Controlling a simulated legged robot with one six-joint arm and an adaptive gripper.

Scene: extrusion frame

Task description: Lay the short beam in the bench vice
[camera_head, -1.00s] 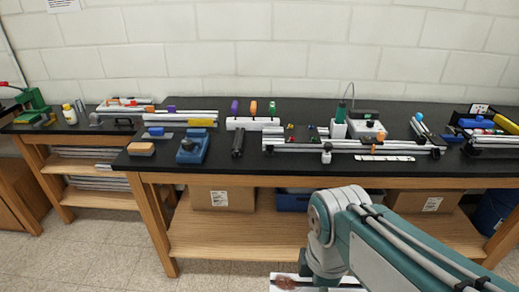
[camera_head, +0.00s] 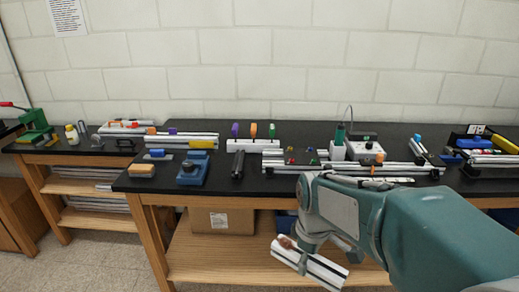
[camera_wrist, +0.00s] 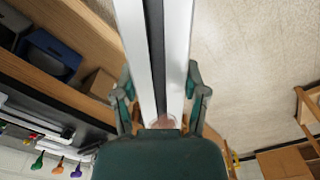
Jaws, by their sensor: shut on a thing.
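The short beam (camera_head: 318,267) is a silver aluminium profile with a dark slot. My gripper (camera_wrist: 160,100) is shut on it, with a finger on each side in the wrist view, where the beam (camera_wrist: 178,45) runs up out of the frame. In the head view the beam hangs tilted in front of the bench, below the top's level, its right end lower. The fingers are hard to make out there. The bench vice (camera_head: 192,170) is blue and sits on the black bench top, left of and above my gripper. Its jaw gap is too small to judge.
On the black bench top (camera_head: 215,191), a wooden-topped block (camera_head: 142,170) lies left of the vice and a dark bar (camera_head: 238,165) right of it. Screwdrivers in a white rack (camera_head: 253,145) stand behind. A long silver frame (camera_head: 285,168) lies to the right. A cardboard box (camera_head: 222,218) is below.

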